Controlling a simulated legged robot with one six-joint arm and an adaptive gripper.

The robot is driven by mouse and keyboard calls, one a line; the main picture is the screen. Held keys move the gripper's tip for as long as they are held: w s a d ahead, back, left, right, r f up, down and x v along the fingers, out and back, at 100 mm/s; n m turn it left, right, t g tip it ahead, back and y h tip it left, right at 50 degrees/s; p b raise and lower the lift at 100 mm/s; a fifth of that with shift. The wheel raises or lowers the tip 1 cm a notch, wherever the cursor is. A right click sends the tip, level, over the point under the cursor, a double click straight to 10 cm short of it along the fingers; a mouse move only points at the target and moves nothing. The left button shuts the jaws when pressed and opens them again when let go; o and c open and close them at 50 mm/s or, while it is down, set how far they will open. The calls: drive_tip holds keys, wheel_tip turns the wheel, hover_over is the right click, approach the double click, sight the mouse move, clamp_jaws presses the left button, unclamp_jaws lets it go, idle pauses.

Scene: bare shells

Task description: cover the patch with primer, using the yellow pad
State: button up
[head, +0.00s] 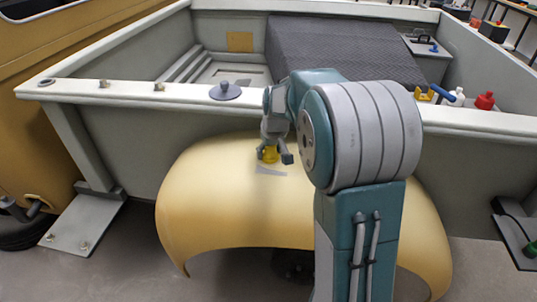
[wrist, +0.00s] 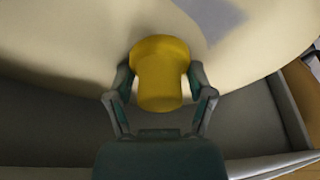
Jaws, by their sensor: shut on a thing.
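My gripper (head: 275,156) is shut on the yellow pad (head: 269,154), above the top of a curved cream-yellow shell (head: 215,205). In the wrist view, both fingers of my gripper (wrist: 160,88) close around the sides of the yellow pad (wrist: 160,70), and its wide end faces the shell (wrist: 70,40). A grey patch (head: 270,171) lies on the shell just below the pad in the head view. It also shows in the wrist view (wrist: 215,16), to the right of the pad and beyond it. I cannot tell whether the pad touches the shell.
A pale open vehicle bed wall (head: 130,150) stands behind the shell, with a grey round-knobbed lid (head: 225,91) on its rim. My arm hides part of the shell's right side.

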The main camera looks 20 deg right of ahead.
drive_tip(key=shift+w+d+f, duration=0.1)
drive_tip(key=shift+w+d, duration=0.4)
drive_tip(key=shift+w, duration=0.2)
drive_tip(key=shift+w+d+f, duration=0.1)
drive_tip(key=shift+w+d, duration=0.35)
drive_tip(key=shift+w, duration=0.2)
drive_tip(key=shift+r, duration=0.15)
wheel_tip(320, 180, up, 5)
drive_tip(key=shift+a+f, duration=0.1)
drive_tip(key=shift+w+r, duration=0.1)
drive_tip(key=shift+r, duration=0.5)
drive_tip(key=shift+d, duration=0.3)
